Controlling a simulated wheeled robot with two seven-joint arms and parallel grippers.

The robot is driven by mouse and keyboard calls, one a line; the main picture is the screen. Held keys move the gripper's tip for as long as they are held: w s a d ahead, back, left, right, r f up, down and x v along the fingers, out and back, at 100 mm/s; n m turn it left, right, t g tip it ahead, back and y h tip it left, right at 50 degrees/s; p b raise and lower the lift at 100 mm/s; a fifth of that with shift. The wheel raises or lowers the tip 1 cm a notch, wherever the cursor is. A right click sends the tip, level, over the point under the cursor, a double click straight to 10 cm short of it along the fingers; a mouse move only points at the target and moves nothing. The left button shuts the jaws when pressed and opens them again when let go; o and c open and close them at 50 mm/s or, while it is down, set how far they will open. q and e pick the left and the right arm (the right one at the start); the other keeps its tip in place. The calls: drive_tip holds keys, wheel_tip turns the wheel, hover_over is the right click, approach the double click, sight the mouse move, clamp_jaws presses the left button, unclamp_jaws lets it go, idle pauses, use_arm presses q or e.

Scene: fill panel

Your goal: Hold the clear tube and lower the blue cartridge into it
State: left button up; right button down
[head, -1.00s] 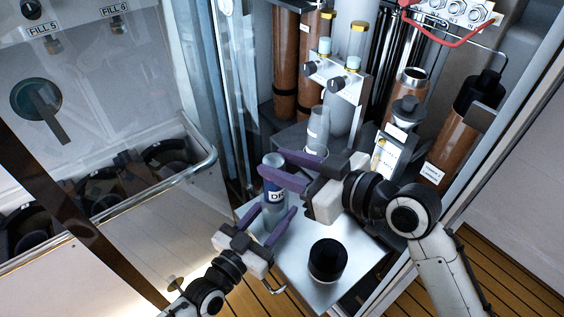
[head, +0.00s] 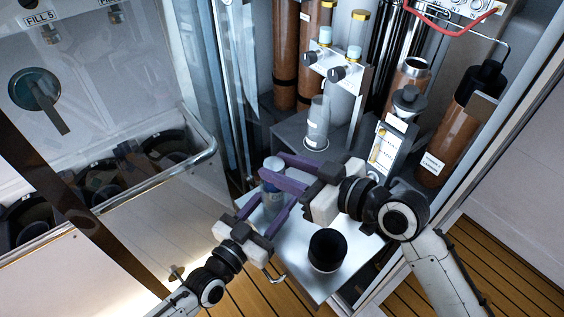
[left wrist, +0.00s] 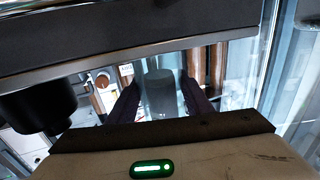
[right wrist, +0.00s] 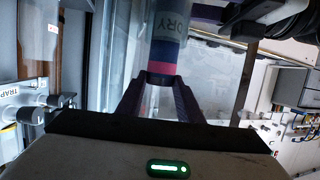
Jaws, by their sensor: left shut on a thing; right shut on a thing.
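The blue cartridge (head: 273,163) is upright between the purple fingers of my right gripper (head: 268,169), which is shut on its upper part. In the right wrist view the cartridge (right wrist: 168,48) shows lettering and blue, pink and dark bands. The clear tube (head: 271,203) is upright below it, between the fingers of my left gripper (head: 266,207), which is shut on it. In the left wrist view the tube (left wrist: 159,92) looks grey between the fingers. The cartridge lines up with the tube; fingers hide the tube's rim, so the depth inside cannot be told.
A black cup (head: 327,251) stands on the pale shelf (head: 308,284) just in front of my right gripper. A handrail (head: 180,168) runs on the left.

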drive_tip(key=shift+f, duration=1.05)
drive_tip(key=c, duration=1.2)
unclamp_jaws()
drive_tip(key=shift+o, duration=0.2)
drive_tip(key=v, duration=1.2)
use_arm(q)
drive_tip(key=o, duration=1.1)
